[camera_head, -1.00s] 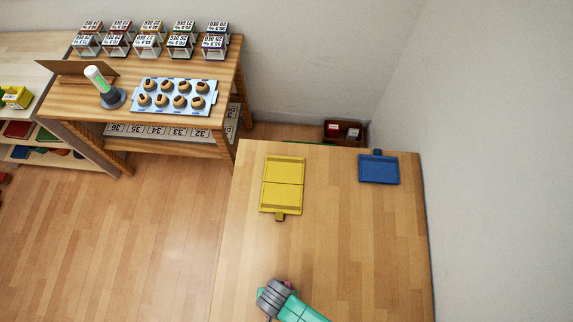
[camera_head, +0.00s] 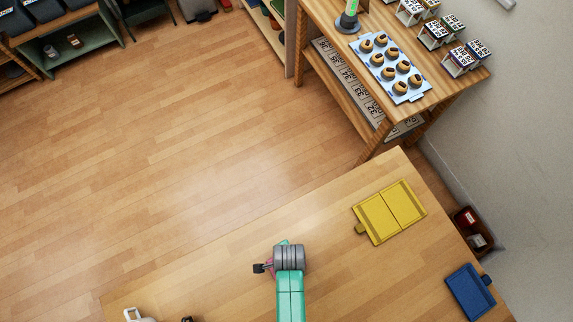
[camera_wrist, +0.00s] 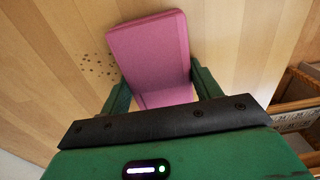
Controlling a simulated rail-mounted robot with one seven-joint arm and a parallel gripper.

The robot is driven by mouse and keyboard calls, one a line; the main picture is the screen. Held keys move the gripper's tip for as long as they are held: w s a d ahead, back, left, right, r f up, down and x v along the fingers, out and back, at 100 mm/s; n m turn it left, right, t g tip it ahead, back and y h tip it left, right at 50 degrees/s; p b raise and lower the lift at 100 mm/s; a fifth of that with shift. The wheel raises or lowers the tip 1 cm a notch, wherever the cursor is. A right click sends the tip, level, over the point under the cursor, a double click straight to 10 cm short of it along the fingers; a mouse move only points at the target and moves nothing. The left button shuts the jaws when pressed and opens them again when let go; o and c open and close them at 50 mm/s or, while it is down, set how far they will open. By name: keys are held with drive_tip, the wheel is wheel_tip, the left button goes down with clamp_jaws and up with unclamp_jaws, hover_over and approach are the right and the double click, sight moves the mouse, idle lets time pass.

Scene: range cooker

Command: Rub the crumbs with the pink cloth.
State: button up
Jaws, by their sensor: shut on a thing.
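The pink cloth (camera_wrist: 150,50) is a folded pad held between the two green fingers of my gripper (camera_wrist: 160,88) in the wrist view. My gripper is shut on it. The crumbs (camera_wrist: 98,66) are a scatter of small dark specks on the wooden table, just left of the cloth in the wrist view. In the head view my gripper (camera_head: 262,267) is over the table, with only a sliver of pink showing. The crumbs cannot be made out there. I cannot tell whether the cloth touches the table.
A yellow pan-like tray (camera_head: 390,212) and a blue one (camera_head: 469,291) lie on the table (camera_head: 335,220) to the right. A white object (camera_head: 138,315) shows at the bottom left edge. A side table with a muffin tray (camera_head: 397,66) stands behind. Bare tabletop surrounds my gripper.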

drive_tip(key=shift+s+d+p, duration=0.6)
drive_tip(key=shift+s+d, duration=0.05)
drive_tip(key=shift+s, duration=0.8)
drive_tip(key=shift+s+d+p, duration=0.6)
drive_tip(key=shift+s+d, duration=0.1)
drive_tip(key=shift+s, duration=0.7)
drive_tip(key=shift+s+d+p, duration=0.6)
drive_tip(key=shift+s+d, duration=0.05)
drive_tip(key=shift+s, duration=0.8)
drive_tip(key=shift+s+d+r+p, duration=0.1)
drive_tip(key=shift+s+r+p, duration=0.15)
drive_tip(key=shift+p, duration=0.05)
wheel_tip(320, 180, up, 8)
drive_tip(key=p, duration=0.5)
drive_tip(key=shift+p, duration=0.4)
drive_tip(key=shift+w, duration=0.1)
